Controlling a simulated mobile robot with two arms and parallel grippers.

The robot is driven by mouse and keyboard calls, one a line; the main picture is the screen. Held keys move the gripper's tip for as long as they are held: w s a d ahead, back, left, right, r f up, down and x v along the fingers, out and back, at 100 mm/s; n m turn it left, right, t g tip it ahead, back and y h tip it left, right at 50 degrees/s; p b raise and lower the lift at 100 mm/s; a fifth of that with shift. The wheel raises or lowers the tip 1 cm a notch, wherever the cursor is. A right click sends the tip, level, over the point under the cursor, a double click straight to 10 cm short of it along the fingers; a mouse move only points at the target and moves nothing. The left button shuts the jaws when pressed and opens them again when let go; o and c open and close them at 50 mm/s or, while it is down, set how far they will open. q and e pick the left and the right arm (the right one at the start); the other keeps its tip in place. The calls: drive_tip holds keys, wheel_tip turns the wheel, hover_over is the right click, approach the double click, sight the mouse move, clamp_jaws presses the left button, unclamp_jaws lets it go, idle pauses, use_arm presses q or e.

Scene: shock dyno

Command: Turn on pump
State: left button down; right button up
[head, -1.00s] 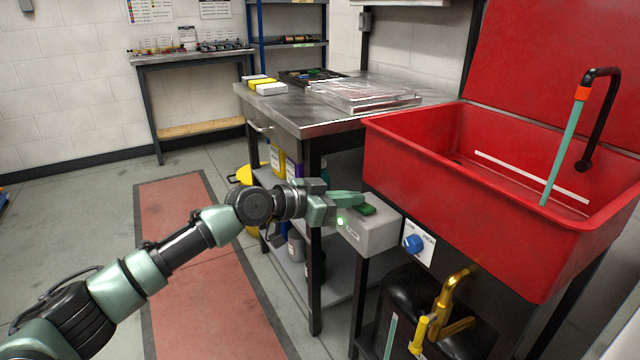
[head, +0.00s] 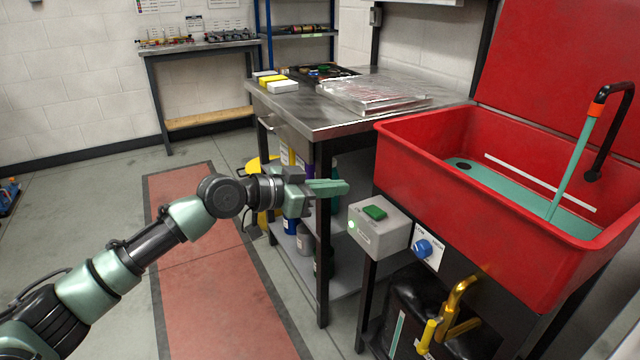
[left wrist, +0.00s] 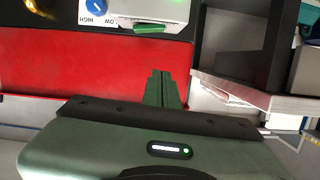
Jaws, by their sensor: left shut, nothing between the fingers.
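The pump switch box (head: 382,232) is a small grey box on the left side of the red sink. It has a green rocker switch (head: 374,213) on top and a lit green lamp (head: 351,225) on its left face. My left gripper (head: 346,187) is shut and empty, up and to the left of the box, apart from it. In the left wrist view the shut green fingers (left wrist: 162,88) point toward the box (left wrist: 172,10) and its green switch (left wrist: 149,28). Teal liquid (head: 520,205) lies in the sink basin. My right gripper is not in view.
The red sink (head: 420,165) stands right of the box, with a teal and black spout (head: 570,165). A blue knob (head: 422,249) and yellow pipe (head: 455,300) are below. A metal workbench (head: 310,112) stands behind my gripper. The floor at left is open.

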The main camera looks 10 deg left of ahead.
use_arm(q)
drive_tip(key=shift+v, duration=1.6)
drive_tip(key=shift+w, duration=0.1)
